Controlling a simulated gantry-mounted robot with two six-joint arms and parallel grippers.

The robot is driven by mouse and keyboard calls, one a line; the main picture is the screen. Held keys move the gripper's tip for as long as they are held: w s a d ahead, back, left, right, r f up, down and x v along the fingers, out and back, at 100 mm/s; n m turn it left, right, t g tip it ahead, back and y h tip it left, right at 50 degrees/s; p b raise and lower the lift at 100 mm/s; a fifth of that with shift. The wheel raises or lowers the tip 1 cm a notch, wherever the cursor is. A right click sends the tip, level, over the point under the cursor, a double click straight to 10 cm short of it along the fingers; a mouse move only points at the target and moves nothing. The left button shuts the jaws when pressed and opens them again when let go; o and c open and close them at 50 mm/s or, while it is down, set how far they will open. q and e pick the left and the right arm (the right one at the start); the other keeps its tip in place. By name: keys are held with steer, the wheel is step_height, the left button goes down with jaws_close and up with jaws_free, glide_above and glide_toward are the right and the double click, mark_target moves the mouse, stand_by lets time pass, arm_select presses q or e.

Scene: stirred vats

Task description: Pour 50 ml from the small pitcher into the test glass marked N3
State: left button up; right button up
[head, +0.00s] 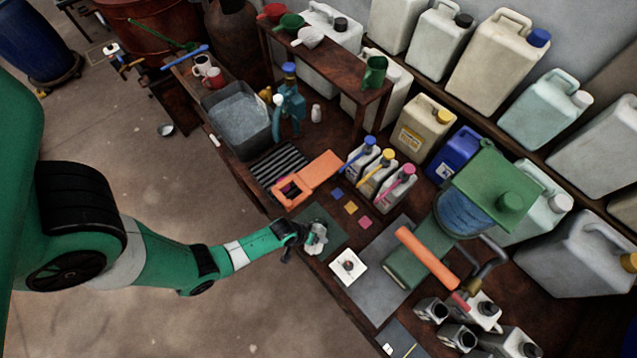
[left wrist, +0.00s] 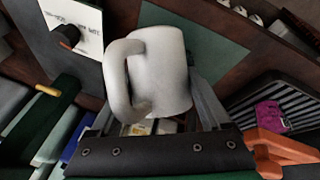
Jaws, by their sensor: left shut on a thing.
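A small white pitcher (head: 317,239) with a loop handle is held by my left gripper (head: 298,236) over the dark green mat. In the left wrist view the pitcher (left wrist: 165,75) fills the space between the two fingers, its handle to the left; its inside is hidden. A white card (head: 349,266) with a small dark round object on it lies to the right of the pitcher. Several grey open-topped containers (head: 457,337) stand at the lower right. I cannot read an N3 mark on anything. My right gripper is not in view.
An orange stand (head: 306,180) is behind the pitcher. Jugs with blue, yellow and pink caps (head: 378,175) stand farther back. Open floor lies left of the bench.

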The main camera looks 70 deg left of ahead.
arm_select(q)
steer(key=shift+d+r+h, duration=0.1)
steer(key=shift+r+h, duration=0.05)
steer(key=shift+h, duration=0.15)
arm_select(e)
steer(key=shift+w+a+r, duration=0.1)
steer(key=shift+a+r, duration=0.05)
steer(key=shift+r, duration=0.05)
arm_select(q)
steer(key=shift+f+g+h, duration=0.3)
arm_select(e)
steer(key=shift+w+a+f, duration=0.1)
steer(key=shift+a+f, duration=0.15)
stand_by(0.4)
